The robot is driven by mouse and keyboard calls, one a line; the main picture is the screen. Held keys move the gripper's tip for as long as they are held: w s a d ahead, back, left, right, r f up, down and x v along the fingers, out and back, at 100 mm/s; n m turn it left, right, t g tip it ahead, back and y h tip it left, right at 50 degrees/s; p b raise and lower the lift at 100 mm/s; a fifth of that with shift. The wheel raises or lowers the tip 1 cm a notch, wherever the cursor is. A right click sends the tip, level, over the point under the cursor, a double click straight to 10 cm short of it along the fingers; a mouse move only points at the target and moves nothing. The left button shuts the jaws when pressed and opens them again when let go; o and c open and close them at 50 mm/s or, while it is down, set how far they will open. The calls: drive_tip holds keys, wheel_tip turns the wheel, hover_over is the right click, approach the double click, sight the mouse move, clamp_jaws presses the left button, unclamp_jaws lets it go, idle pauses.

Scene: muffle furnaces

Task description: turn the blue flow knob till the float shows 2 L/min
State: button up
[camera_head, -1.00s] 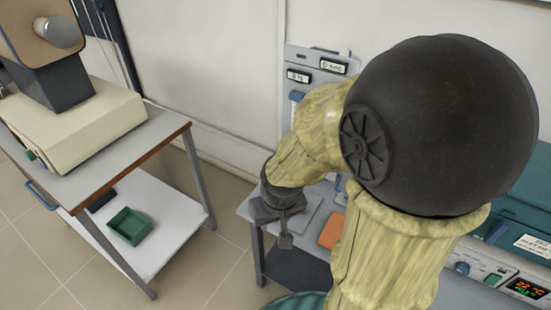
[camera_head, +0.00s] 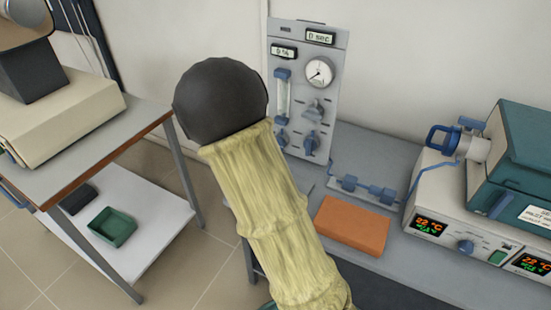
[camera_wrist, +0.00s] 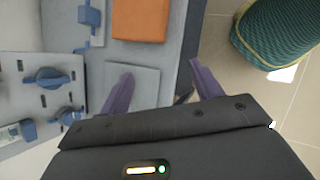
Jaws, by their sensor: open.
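The gas panel (camera_head: 340,62) stands at the back of the bench in the head view. Its flow tube (camera_head: 283,100) has a small blue knob (camera_head: 281,138) under it. The float's reading is too small to tell. In the wrist view a blue knob (camera_wrist: 70,115) lies left of my gripper, near the panel's lower edge, and the tube's blue end (camera_wrist: 28,130) lies farther left. My gripper (camera_wrist: 161,70) is open and empty, its purple fingers apart from the panel and above the bench. In the head view my arm hides it.
Other panel knobs (camera_head: 312,141) sit right of the flow knob. An orange block (camera_head: 351,224) and blue pipe fittings (camera_head: 366,190) lie on the bench. The furnace (camera_head: 520,160) stands at the right. A small table (camera_head: 160,112) is at the left.

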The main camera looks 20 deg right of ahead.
drive_tip(key=w+d+f+n+t+h+b, duration=0.1)
drive_tip(key=w+n+h, duration=0.1)
drive_tip(key=w, duration=0.1)
drive_tip(key=w+f+n+t+h+b, duration=0.1)
drive_tip(key=w+f+n+b, duration=0.1)
drive_tip(key=n, duration=0.1)
drive_tip(key=w+d+f+n+t+h+b, duration=0.1)
drive_tip(key=w+f+n+h, duration=0.1)
drive_tip(key=w, duration=0.1)
drive_tip(key=shift+w+d+f+h+b, duration=0.25)
drive_tip(key=shift+w+d+h+b, duration=0.05)
drive_tip(key=shift+w+b, duration=0.05)
drive_tip(key=w+n+t+b, duration=0.1)
drive_tip(key=w+n, duration=0.1)
drive_tip(key=w+a+n+t+h, duration=0.1)
drive_tip(key=w+n+t, duration=0.1)
drive_tip(key=w+a+f+n+t+b, duration=0.1)
drive_tip(key=w, duration=0.1)
drive_tip(key=shift+w+n+t+h+b, duration=0.2)
drive_tip(key=shift+n+t+h+b, duration=0.1)
drive_tip(key=shift+n, duration=0.1)
drive_tip(key=w+a+n+t, duration=0.2)
drive_tip(key=w+a+n+t+b, duration=0.1)
drive_tip(key=w+n+t, duration=0.1)
drive_tip(key=shift+w+a+r+n, duration=0.2)
drive_tip(key=shift+w+a+n, duration=0.1)
drive_tip(key=shift+w+a, duration=0.1)
drive_tip(key=shift+d, duration=0.1)
